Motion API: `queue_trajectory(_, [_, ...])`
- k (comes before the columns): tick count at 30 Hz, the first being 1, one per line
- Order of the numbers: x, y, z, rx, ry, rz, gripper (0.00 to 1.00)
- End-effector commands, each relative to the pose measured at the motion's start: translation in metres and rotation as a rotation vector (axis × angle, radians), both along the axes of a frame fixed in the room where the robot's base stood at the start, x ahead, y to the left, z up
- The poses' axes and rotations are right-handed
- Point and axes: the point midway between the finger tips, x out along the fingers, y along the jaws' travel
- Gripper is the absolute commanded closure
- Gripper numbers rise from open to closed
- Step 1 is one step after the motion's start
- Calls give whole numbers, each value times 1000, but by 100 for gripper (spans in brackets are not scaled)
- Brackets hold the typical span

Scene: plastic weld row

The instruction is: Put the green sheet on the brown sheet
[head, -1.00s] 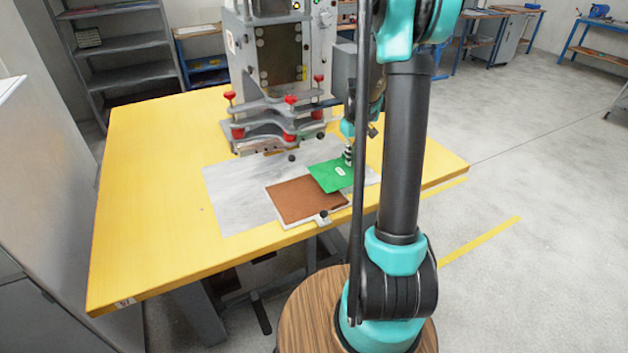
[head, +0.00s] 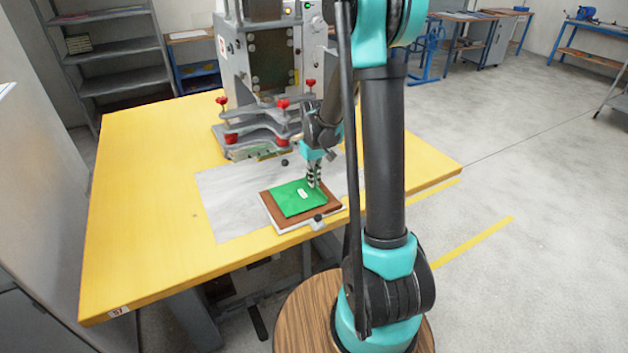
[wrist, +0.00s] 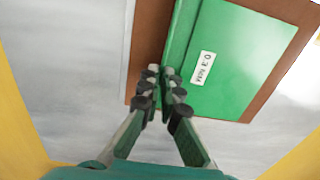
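The green sheet (head: 297,199), with a small white label, is over the middle of the brown sheet (head: 329,203), whose brown border shows around it. In the wrist view the green sheet (wrist: 240,60) has a darker raised strip along its left side, and the brown sheet (wrist: 147,45) shows beyond it. My gripper (head: 315,186) is at the green sheet's right edge in the head view. In the wrist view my gripper's fingertips (wrist: 163,76) are close together on the raised strip. I cannot tell whether the green sheet rests fully on the brown one.
The brown sheet lies on a pale plate at the yellow table's (head: 140,200) front edge, with a small dark-tipped clamp (head: 318,219) in front. The grey welding machine (head: 262,80) with red knobs stands behind. The table's left side is clear.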

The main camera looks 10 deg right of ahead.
Motion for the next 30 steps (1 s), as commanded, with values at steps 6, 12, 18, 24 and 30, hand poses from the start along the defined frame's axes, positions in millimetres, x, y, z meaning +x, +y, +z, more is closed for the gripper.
queue_trajectory(6, [0,0,-1,0,0,0,100])
queue_trajectory(12, [0,0,-4,0,0,0,96])
queue_trajectory(18, [0,0,-4,0,0,0,74])
queue_trajectory(24, [0,0,-4,0,0,0,74])
queue_trajectory(30, [0,0,3,0,0,0,74])
